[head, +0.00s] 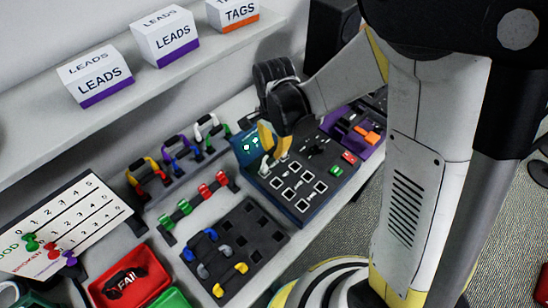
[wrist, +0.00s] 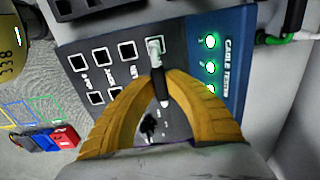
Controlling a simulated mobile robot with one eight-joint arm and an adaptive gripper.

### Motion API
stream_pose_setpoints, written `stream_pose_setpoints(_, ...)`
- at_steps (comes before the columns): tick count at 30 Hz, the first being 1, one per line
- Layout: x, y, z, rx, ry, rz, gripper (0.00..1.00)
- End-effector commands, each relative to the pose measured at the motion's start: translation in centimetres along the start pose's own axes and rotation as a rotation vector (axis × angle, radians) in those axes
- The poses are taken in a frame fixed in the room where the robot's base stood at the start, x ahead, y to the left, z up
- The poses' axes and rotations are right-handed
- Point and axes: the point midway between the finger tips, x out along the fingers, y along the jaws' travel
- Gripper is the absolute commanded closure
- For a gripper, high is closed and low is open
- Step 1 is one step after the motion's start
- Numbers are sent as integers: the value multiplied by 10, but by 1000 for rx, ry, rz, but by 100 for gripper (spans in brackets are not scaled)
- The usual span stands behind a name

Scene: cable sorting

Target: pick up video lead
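The cable tester (head: 306,207) is a dark panel with rows of square sockets and a blue side strip with lit green lights; it also shows in the wrist view (wrist: 226,62). A lead with a pale grey plug and black boot, which I take as the video lead (wrist: 154,50), sits at the socket beside the lights. My gripper (head: 270,152) is over that corner of the tester. In the wrist view my yellow fingertips (wrist: 161,78) close in on both sides of the black boot. The lead's other end is mostly hidden by the fingers.
Several coloured leads hang on a rack (head: 178,162) to the left. A dark foam tray (head: 243,222) holds blue and yellow plugs. A red FAIL bin (head: 150,283) stands at the front left. White LEADS boxes (head: 165,35) stand on the shelf above.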

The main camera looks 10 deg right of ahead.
Motion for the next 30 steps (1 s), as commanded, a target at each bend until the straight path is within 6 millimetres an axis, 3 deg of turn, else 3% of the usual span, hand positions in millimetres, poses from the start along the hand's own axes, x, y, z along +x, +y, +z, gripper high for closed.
stream_pose_setpoints(14, -4, 0, 0, 0, 0, 0, 100)
stream_pose_setpoints(22, -42, 0, 0, 0, 0, 0, 100)
stream_pose_setpoints(30, -78, 54, -24, 6, 0, 0, 100)
